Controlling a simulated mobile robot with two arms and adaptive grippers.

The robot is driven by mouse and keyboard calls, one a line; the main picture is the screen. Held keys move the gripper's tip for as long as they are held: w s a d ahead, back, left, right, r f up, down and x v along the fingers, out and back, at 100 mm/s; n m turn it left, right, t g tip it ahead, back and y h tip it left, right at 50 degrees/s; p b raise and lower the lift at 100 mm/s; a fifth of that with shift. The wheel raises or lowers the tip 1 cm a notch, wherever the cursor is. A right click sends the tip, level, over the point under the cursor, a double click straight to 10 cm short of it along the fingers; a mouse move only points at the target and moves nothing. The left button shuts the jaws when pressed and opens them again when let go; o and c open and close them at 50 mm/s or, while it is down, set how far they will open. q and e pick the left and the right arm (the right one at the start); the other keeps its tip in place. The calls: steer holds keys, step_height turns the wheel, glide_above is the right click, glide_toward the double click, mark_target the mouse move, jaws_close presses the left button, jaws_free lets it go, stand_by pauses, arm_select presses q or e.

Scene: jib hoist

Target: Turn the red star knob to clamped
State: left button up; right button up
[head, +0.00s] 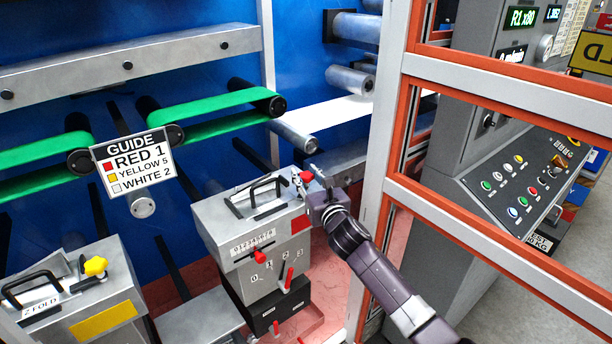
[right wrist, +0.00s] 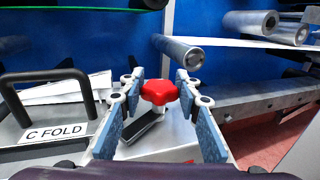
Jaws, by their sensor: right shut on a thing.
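The red star knob (right wrist: 160,92) stands on top of the grey C FOLD unit (right wrist: 20,135), between the two fingers of my right gripper (right wrist: 160,98) in the right wrist view. In the head view the red knob (head: 306,176) shows at the unit's right top edge, and my right gripper (head: 313,178) is at it. My right gripper is shut on the knob. A dark slotted plate (right wrist: 142,127) lies just below the knob. I see no clamped mark on the knob. My left gripper is not in view.
A black handle (head: 256,196) stands on the same unit, and a small red knob (head: 259,257) and red levers are on its front. A yellow star knob (head: 96,266) is on the 2 FOLD unit at left. An orange-edged frame (head: 480,226) stands close right of my arm. Rollers (right wrist: 180,50) lie behind.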

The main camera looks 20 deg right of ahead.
steer(key=shift+a+f+m+h+b, duration=0.1)
steer(key=shift+f+m+h+b, duration=0.05)
steer(key=shift+m+h+b, duration=0.7)
steer(key=m+h+b, duration=0.2)
steer(key=h, duration=0.2)
steer(key=shift+m+g+h, duration=0.25)
steer(key=shift+g, duration=0.15)
steer(key=shift+m+g+h+b, duration=1)
steer(key=shift+m+h, duration=0.5)
steer(key=shift+h, duration=1.1)
steer(key=o, duration=1.2)
